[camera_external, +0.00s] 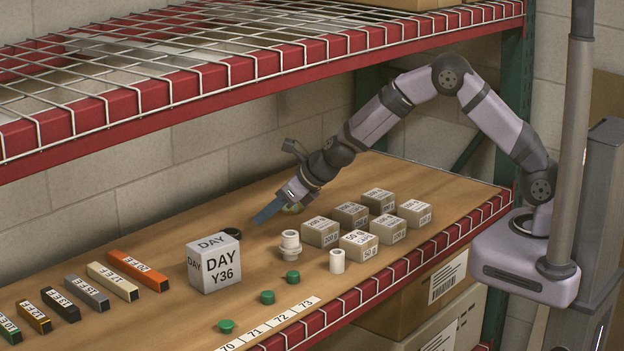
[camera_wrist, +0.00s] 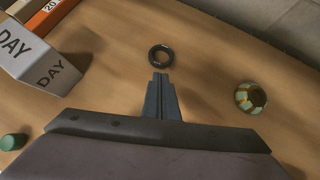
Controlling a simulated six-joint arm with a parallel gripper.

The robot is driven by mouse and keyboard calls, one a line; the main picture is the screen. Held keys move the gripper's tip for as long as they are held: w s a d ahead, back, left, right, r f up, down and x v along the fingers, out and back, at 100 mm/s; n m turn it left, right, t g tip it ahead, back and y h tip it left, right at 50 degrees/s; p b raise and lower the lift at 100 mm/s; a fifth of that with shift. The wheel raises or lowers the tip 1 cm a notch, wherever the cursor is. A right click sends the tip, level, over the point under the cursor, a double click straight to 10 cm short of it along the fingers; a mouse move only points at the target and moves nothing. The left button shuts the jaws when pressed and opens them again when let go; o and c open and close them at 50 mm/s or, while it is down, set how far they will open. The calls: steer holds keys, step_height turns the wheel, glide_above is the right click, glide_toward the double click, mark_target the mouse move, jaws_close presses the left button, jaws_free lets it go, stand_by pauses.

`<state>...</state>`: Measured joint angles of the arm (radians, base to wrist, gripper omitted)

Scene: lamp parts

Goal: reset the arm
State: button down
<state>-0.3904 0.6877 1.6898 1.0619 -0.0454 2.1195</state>
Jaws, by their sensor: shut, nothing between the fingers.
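My gripper (camera_external: 262,216) is shut and empty, low over the middle of the wooden shelf (camera_external: 140,240). In the wrist view my gripper (camera_wrist: 161,78) points toward a dark ring (camera_wrist: 161,56) that lies flat on the shelf just past the fingertips. In the external view the ring (camera_external: 232,233) is partly hidden behind the grey DAY Y36 box (camera_external: 214,266). A round green and yellow patterned thing (camera_wrist: 250,97) lies right of my gripper in the wrist view. It is partly hidden behind my gripper in the external view (camera_external: 293,208).
Several small boxes (camera_external: 359,244) stand at the right, near white cylindrical parts (camera_external: 290,243). Green caps (camera_external: 267,297) lie near the front edge. Labelled coloured bars (camera_external: 138,270) lie at the left. A red wire-mesh shelf (camera_external: 250,55) hangs above.

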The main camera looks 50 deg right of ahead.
steer(key=shift+v, duration=1.9)
steer(key=shift+w, duration=0.1)
steer(key=s+d+n+g, duration=0.1)
steer(key=s+d+n, duration=0.2)
steer(key=s+n, duration=0.2)
steer(key=s+d+n+g, duration=0.1)
steer(key=s+d+n, duration=0.2)
steer(key=s+n, duration=0.2)
steer(key=s+d+n+g, duration=0.2)
steer(key=s+d+n, duration=0.2)
steer(key=n, duration=0.3)
steer(key=shift+s, duration=0.45)
steer(key=s+d+f+n+g+h, duration=0.1)
steer(key=s+d+n+g+h, duration=0.1)
steer(key=s+d+n, duration=0.55)
steer(key=s+d+f+n+g+h, duration=0.1)
steer(key=s+d+n+g, duration=0.3)
steer(key=s+n, duration=0.6)
step_height(320, 180, up, 14)
steer(key=s+m+t+p, duration=0.1)
steer(key=m+p, duration=0.1)
steer(key=p, duration=1.2)
steer(key=shift+s+d, duration=0.3)
